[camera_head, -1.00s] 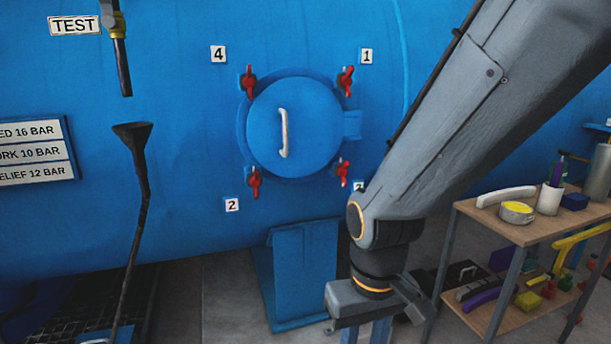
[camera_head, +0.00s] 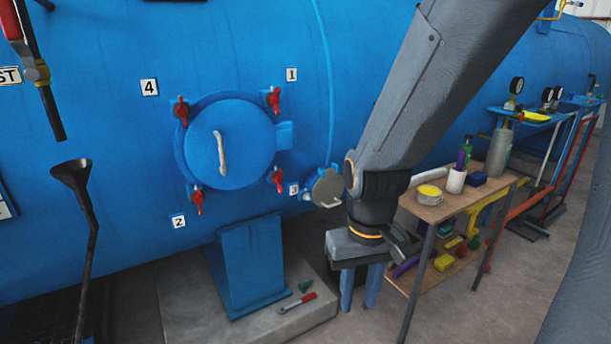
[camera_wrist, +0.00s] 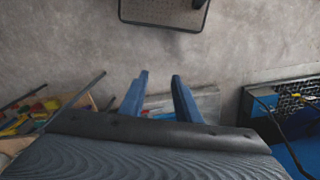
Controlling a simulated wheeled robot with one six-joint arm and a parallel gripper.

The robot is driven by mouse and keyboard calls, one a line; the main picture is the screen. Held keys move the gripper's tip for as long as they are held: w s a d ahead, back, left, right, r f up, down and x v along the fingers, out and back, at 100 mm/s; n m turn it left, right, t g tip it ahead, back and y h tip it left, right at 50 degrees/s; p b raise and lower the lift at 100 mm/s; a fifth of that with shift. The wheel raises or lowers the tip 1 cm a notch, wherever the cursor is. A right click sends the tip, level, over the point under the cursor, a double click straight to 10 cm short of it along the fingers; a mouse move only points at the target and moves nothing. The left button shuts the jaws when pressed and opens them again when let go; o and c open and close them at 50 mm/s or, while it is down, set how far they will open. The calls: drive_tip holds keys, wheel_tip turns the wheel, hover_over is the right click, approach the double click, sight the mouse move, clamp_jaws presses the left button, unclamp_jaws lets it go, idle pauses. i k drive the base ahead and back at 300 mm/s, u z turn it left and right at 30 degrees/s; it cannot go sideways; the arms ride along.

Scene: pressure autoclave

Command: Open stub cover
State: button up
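A round blue cover (camera_head: 231,145) with a pale vertical handle (camera_head: 221,154) sits closed on the blue vessel. Red clamps (camera_head: 198,202) stand around its rim, with number plates nearby. A smaller grey round cover (camera_head: 327,188) with a light handle is to its lower right, partly beside my arm. I cannot tell which of the two is the stub cover. My gripper (camera_head: 360,300) points down, to the lower right of both in the head view, apart from them. The wrist view shows its two blue fingers (camera_wrist: 160,82) spread, with nothing between them.
A wooden shelf cart (camera_head: 420,207) with a yellow-topped tin (camera_head: 429,195) and tools stands right of my gripper. A blue support (camera_head: 247,265) stands below the blue cover. A red-handled tool (camera_head: 297,303) lies on the concrete plinth.

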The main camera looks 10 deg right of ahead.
sight(327, 190)
drive_tip(key=k, duration=0.55)
drive_tip(key=z, duration=0.5)
drive_tip(key=i, duration=1.45)
drive_tip(key=u, duration=0.5)
